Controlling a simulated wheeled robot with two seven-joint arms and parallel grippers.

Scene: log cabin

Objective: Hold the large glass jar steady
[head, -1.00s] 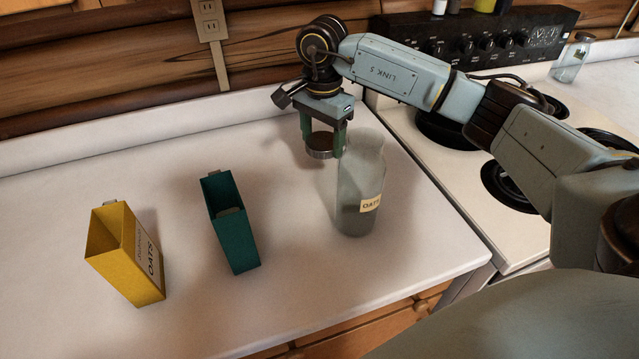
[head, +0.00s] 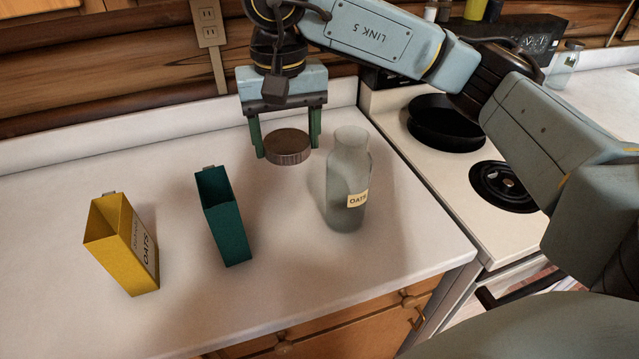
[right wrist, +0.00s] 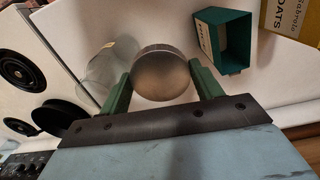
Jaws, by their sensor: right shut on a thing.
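The large glass jar (head: 345,190) stands upright and open-topped on the counter, with a cream OATS label on its front; it also shows in the right wrist view (right wrist: 97,70). My right gripper (head: 288,148) is to the left of and behind the jar, apart from it. Its green fingers are shut on a round metal lid (head: 288,147), held above the counter. The lid is between the fingers in the right wrist view (right wrist: 160,75). My left gripper is not in view.
A green open box (head: 226,222) and a yellow open OATS box (head: 127,250) stand on the white counter (head: 270,300) at left. A stove with a dark pan (head: 446,125) is at right. A small glass jar (head: 565,65) stands beyond it.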

